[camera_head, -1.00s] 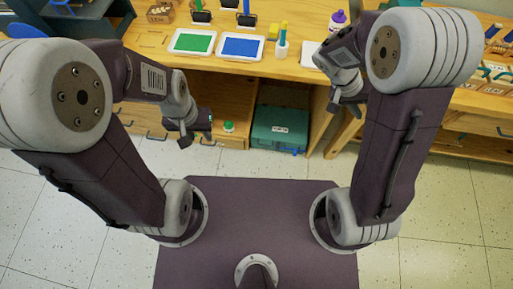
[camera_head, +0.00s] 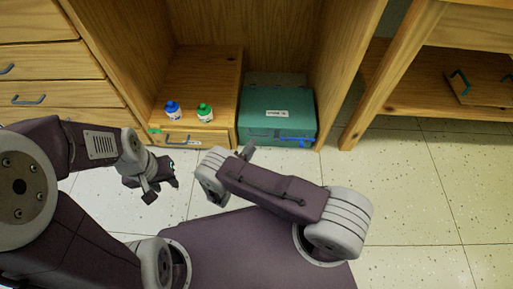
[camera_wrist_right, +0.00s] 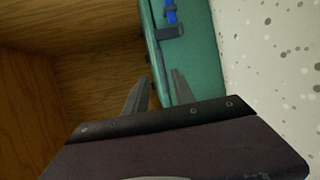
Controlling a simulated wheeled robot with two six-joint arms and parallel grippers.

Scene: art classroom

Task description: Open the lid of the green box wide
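The green box (camera_head: 277,113) stands on the floor inside the open wooden cabinet bay, with its lid shut. It has a white label on top and a blue latch (camera_head: 294,140) at its front. In the right wrist view the green box (camera_wrist_right: 204,65) fills the upper middle, with the blue latch (camera_wrist_right: 171,13) at the top. My right gripper (camera_wrist_right: 155,88) has its two fingers apart and empty, close to the box; I cannot tell if it touches. In the head view it is partly hidden by its arm. My left gripper (camera_head: 160,190) is left of the box, apart from it, over the floor; its fingers look parted.
A blue-capped bottle (camera_head: 173,111) and a green-capped bottle (camera_head: 204,113) stand on a low wooden drawer unit (camera_head: 186,138) left of the box. The cabinet's right side panel (camera_head: 340,75) is close beside the box. Clear tiled floor (camera_head: 420,190) lies to the right.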

